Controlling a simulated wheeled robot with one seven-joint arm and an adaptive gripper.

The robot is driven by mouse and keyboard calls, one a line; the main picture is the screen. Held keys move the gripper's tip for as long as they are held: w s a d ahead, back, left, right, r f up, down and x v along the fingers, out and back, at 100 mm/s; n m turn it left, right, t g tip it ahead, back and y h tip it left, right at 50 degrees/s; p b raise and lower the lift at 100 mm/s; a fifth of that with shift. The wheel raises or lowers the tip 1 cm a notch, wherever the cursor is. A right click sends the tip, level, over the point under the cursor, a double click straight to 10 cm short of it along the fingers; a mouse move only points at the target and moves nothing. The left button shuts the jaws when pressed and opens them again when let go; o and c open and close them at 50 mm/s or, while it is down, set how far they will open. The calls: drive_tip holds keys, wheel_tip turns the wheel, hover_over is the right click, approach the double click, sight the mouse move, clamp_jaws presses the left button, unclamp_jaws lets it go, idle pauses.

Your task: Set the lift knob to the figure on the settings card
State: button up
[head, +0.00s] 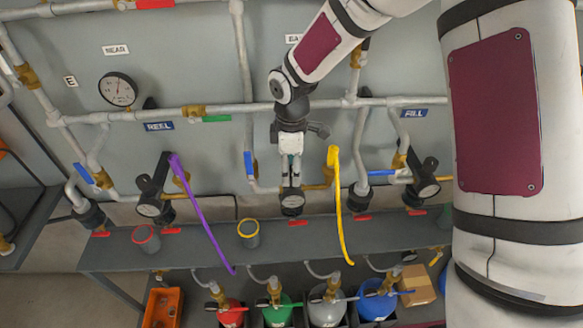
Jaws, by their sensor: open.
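My gripper (291,172) hangs in the middle of the head view, in front of the pipework and pointing down. Its fingers are open, and I see nothing between them. It is above a small round gauge (292,203), and I cannot tell whether it touches anything. I cannot make out which part is the lift knob, and no label reading lift is legible. I cannot identify a settings card. My arm hides part of the wall and pipes at the upper middle and right.
Grey pipes (225,110) with brass fittings run along the wall. A dial gauge (118,90) is at upper left. Two cups (248,235) (146,240) stand on the dark shelf (200,245), with coloured cylinders (327,308) below.

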drive_tip(key=shift+f, duration=0.35)
drive_tip(key=c, duration=1.1)
drive_tip(key=shift+c, duration=0.2)
drive_tip(key=shift+m, duration=0.4)
drive_tip(key=m, duration=0.3)
drive_tip(key=shift+b, duration=0.35)
drive_tip(key=m, duration=0.4)
drive_tip(key=shift+w, duration=0.1)
drive_tip(key=m, duration=0.3)
drive_tip(key=shift+m+b, duration=0.35)
drive_tip(key=shift+m, duration=2.25)
